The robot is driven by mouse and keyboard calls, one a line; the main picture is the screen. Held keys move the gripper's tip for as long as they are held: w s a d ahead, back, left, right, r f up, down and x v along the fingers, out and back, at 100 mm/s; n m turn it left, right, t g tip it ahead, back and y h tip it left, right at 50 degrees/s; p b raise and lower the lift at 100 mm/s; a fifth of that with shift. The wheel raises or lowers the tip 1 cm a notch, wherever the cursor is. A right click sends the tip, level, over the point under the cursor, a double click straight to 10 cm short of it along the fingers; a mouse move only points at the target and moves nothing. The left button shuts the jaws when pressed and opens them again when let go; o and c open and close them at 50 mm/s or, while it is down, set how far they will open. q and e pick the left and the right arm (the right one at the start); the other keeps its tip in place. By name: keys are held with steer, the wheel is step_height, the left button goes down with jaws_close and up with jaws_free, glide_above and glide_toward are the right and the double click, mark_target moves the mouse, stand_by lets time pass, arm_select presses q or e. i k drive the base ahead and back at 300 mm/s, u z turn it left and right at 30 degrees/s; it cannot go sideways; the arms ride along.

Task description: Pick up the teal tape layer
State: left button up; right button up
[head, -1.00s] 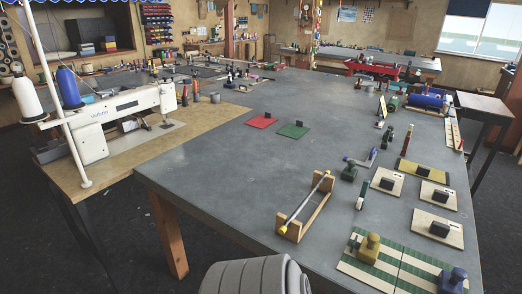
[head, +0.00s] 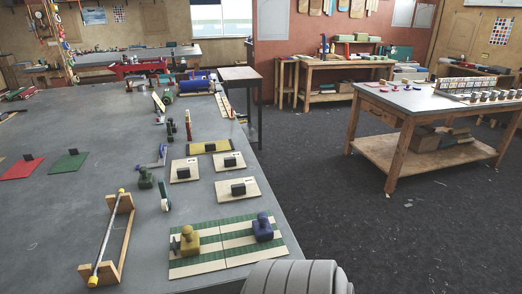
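No piece can be told for certain as the teal tape layer. A small dark green knobbed piece (head: 146,178) stands on the grey table (head: 110,130), behind the wooden rod stand; its colour is hard to tell. Two similar, larger knobbed pieces, one olive-yellow (head: 187,242) and one dark blue (head: 263,228), stand on a green-and-cream striped mat (head: 215,262) near the table's front right. Neither of my grippers is in view.
A wooden stand with a rod (head: 107,240) is left of the mat. Cream boards with dark blocks (head: 237,189) lie behind the mat. A yellow board (head: 209,147) lies farther back. Dark floor (head: 340,200) is open to the right, before a wooden workbench (head: 430,101).

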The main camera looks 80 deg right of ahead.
mark_target(165, 203)
steer(key=z, duration=2.45)
